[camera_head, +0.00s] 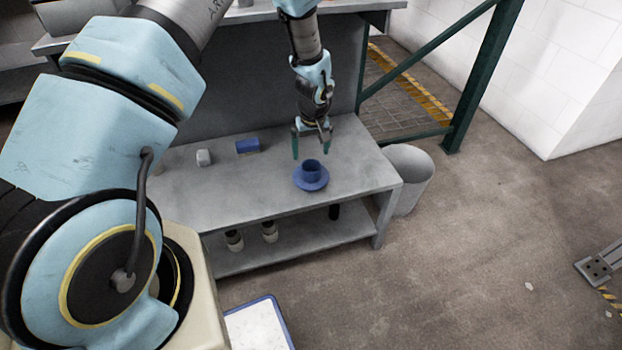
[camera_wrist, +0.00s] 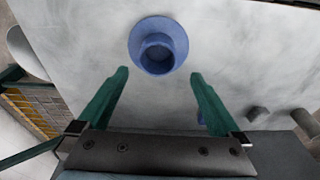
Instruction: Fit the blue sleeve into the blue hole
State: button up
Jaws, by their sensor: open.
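A round blue flange (camera_head: 311,184) lies on the grey bench with a short blue collar (camera_head: 311,167) standing upright in its middle. The collar is open at the top; its round dark opening shows in the wrist view (camera_wrist: 158,53). I cannot tell whether collar and flange are one piece.
A small light-grey piece (camera_head: 204,158) lies left on the bench (camera_head: 225,190). The lower shelf (camera_head: 295,243) holds several small dark and white items. A grey bin (camera_head: 410,178) stands at the bench's right end. The bench top right of the flange is clear.

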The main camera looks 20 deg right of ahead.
aim_at(311, 167)
jog(key=f, duration=0.3)
jog(key=w+f+p, duration=0.1)
jog(key=f, duration=0.5)
jog(key=shift+w+d, duration=0.2)
jog(key=shift+d, duration=0.15)
jog(key=c, duration=1.5)
jog(key=shift+r, duration=0.1)
